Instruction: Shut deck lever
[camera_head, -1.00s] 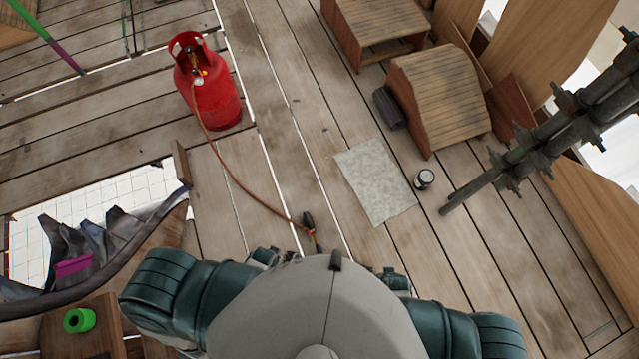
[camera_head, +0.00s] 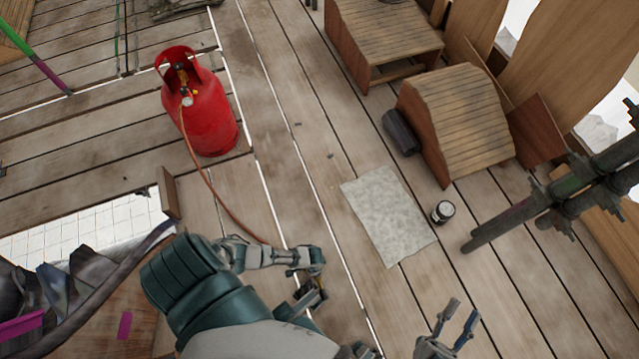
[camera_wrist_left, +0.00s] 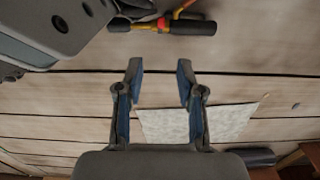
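No part is clearly recognisable as the deck lever. A torch with a black handle (camera_wrist_left: 188,27) and a red and yellow part lies on the deck at the top of the left wrist view; in the head view my left arm partly covers it. A hose (camera_head: 210,190) runs from the red gas cylinder (camera_head: 207,120), which has a brass valve at its top, toward the torch. My left gripper (camera_wrist_left: 160,65) is open and empty, its fingers apart from the torch handle. My right gripper (camera_head: 462,308) is open and empty, over bare planks at the lower right.
A grey sheet (camera_head: 388,215) lies flat on the planks beside a small dark can (camera_head: 443,211). Wooden boxes (camera_head: 460,120) stand behind, with a dark roll (camera_head: 401,132) beside one. A metal scaffold piece (camera_head: 560,200) juts in at right. A deck opening (camera_head: 85,230) is at left.

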